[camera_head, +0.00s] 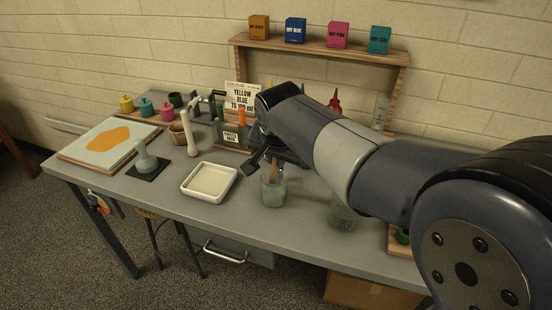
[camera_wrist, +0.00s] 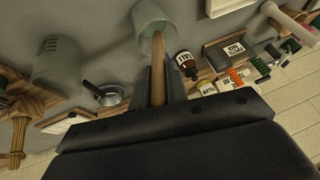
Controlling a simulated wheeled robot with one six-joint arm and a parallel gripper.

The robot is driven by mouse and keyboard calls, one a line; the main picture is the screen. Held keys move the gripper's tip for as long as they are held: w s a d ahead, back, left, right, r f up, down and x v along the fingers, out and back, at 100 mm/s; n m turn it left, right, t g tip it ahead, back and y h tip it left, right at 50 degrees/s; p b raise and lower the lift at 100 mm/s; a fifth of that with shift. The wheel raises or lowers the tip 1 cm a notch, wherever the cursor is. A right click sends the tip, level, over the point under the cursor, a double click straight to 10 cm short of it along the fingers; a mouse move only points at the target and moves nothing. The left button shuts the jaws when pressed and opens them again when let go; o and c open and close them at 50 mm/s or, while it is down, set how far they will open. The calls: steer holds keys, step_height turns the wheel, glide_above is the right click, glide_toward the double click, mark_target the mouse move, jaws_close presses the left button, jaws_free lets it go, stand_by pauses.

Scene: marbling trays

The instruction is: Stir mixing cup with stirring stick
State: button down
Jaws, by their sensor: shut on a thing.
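The mixing cup (camera_head: 273,192), a clear greyish beaker, stands upright near the middle of the table. It shows at the top of the wrist view (camera_wrist: 150,16). My gripper (camera_wrist: 157,88) is shut on the brown wooden stirring stick (camera_wrist: 158,62), just above the cup in the head view. The stick (camera_head: 274,169) points down, and its lower end is inside the cup's mouth. How deep its tip reaches is hard to tell.
A second glass cup (camera_head: 342,216) stands to the right, partly behind my arm. A shallow white tray (camera_head: 203,195) lies left of the mixing cup. A sign (camera_head: 241,95), bottles and a rack stand behind. Some bare table lies in front of the cup.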

steer(key=shift+r+p, duration=1.6)
steer(key=shift+r, duration=0.7)
